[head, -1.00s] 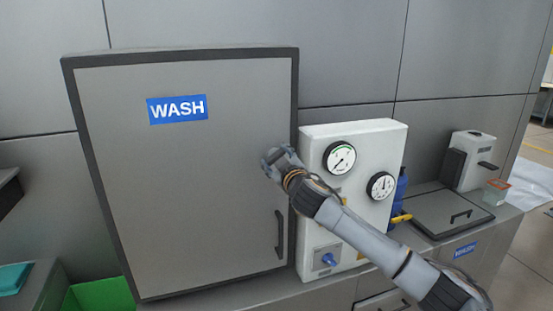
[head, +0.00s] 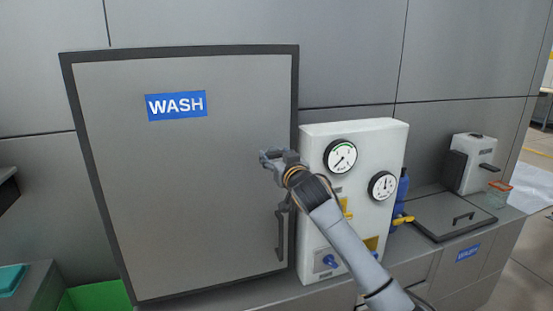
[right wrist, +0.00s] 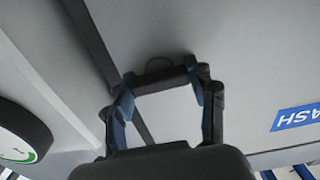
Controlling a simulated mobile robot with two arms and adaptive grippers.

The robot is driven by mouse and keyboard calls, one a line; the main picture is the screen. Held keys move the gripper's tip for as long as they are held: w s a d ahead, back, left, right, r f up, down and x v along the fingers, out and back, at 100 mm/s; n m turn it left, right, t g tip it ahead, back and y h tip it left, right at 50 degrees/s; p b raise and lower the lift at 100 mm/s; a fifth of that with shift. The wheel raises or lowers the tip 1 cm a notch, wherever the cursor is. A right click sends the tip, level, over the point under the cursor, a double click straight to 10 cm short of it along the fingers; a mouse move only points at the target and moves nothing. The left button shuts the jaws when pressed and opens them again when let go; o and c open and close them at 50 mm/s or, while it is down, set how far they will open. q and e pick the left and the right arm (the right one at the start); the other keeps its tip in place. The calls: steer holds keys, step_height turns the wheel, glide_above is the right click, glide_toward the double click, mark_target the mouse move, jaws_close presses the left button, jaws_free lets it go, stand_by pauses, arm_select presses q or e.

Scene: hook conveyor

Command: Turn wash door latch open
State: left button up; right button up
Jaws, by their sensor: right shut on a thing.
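The wash door (head: 185,190) is a large grey panel in a dark frame with a blue WASH label (head: 177,105). It is closed. My right gripper (head: 272,157) is at its right edge, above the door handle (head: 280,235). In the right wrist view the fingers of my right gripper (right wrist: 162,88) are around a short dark bar on the door, the latch (right wrist: 165,76), and shut on it. A round base shows behind the bar. In the head view the gripper hides the latch. My left gripper is not in view.
A white panel (head: 320,190) with two dials, a blue knob (head: 329,262) and yellow parts stands close right of the door, behind my right forearm. A blue bottle (head: 402,190) and a grey lidded basin (head: 445,213) are farther right.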

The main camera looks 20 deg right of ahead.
steer(key=shift+m, duration=0.3)
steer(key=o, duration=1.2)
steer(key=shift+c, duration=0.2)
steer(key=s, duration=1.2)
steer(key=shift+d, duration=0.25)
